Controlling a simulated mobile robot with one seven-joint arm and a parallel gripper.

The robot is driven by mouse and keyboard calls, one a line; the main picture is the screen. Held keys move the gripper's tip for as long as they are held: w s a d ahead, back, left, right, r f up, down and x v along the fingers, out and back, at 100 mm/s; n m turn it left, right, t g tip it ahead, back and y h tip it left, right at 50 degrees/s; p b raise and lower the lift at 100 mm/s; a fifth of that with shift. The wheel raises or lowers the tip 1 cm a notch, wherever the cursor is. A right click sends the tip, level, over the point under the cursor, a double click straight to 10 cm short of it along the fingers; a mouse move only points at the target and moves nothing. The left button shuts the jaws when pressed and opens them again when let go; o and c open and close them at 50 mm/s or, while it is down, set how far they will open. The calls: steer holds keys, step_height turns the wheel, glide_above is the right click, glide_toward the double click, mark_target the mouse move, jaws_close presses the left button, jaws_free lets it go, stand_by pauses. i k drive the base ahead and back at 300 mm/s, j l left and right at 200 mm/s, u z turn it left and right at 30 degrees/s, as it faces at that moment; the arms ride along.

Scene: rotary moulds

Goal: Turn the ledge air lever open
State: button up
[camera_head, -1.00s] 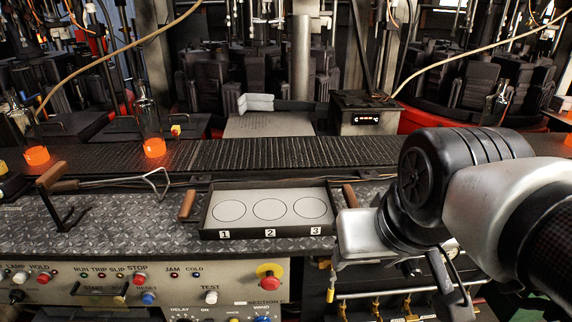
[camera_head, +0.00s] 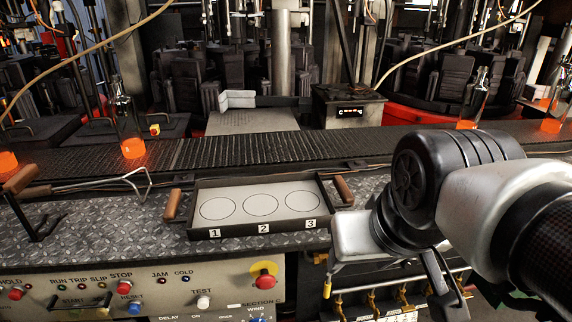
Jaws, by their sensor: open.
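My gripper (camera_head: 352,274) hangs at the lower right, in front of the ledge's front edge, right of the numbered tray. My arm covers part of this row. No label is readable there, so I cannot tell which lever is the ledge air lever or how it is turned.
A tray (camera_head: 187,212) with three numbered circles lies on the metal ledge (camera_head: 105,222). A control panel (camera_head: 100,300) is below at left. Behind run a conveyor (camera_head: 240,150) with glowing bottles (camera_head: 128,125) and the moulds. A wire tool with wooden handle lies left.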

mark_target(328, 284)
steer(key=j+z, duration=0.35)
steer(key=z, duration=0.15)
steer(key=k+l+z, duration=0.2)
steer(key=z, duration=0.15)
steer(key=j+z, duration=0.15)
steer(key=j, duration=0.25)
